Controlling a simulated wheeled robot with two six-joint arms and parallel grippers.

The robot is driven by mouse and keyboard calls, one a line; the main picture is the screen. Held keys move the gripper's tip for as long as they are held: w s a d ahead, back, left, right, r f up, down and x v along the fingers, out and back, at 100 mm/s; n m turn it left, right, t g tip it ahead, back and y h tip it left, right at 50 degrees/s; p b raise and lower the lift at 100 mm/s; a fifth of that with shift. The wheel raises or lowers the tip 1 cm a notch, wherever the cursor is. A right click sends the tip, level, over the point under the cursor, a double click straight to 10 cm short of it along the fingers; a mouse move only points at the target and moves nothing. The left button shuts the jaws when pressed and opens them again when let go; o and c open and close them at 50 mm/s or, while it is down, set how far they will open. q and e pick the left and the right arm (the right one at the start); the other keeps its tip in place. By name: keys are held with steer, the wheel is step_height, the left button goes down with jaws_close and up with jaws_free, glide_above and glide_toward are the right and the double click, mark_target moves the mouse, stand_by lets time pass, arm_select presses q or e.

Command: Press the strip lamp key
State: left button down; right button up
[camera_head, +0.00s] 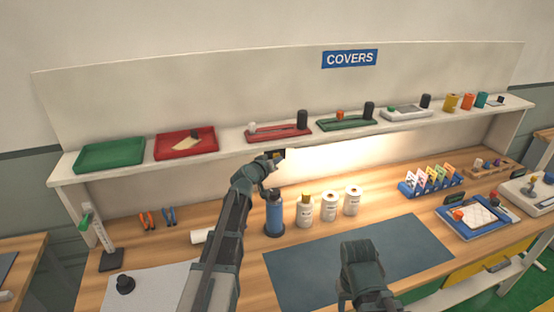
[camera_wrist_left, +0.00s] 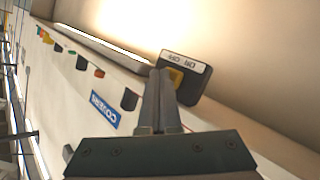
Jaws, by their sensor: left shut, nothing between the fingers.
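The strip lamp's switch box (camera_wrist_left: 188,68) hangs under the shelf; it is dark with a pale labelled face and a yellow key (camera_wrist_left: 177,77). In the head view the box (camera_head: 279,154) is partly hidden by my left gripper (camera_head: 271,163). My left gripper is shut and empty, its fingertips (camera_wrist_left: 159,74) right beside the key in the left wrist view. I cannot tell whether they touch it. The strip lamp (camera_wrist_left: 100,44) runs along the shelf underside, and bright light falls on the wall below it. My right gripper (camera_head: 362,262) is over the dark mat; its fingers are hidden.
A blue bottle (camera_head: 274,214) and white-labelled bottles (camera_head: 329,206) stand on the bench below my left gripper. The shelf (camera_head: 235,139) above carries trays and tools. A card rack (camera_head: 430,181) and blue tray (camera_head: 480,217) are at right. The dark mat (camera_head: 310,275) is bare.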

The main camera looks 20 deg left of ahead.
arm_select(q)
steer(key=shift+w+a, duration=0.15)
steer(key=shift+w, duration=0.05)
stand_by(0.4)
steer(key=shift+s+d, duration=0.35)
steer(key=shift+s, duration=0.25)
steer(key=s+d, duration=0.3)
steer(key=s, duration=0.2)
steer(key=shift+d, duration=0.2)
stand_by(0.3)
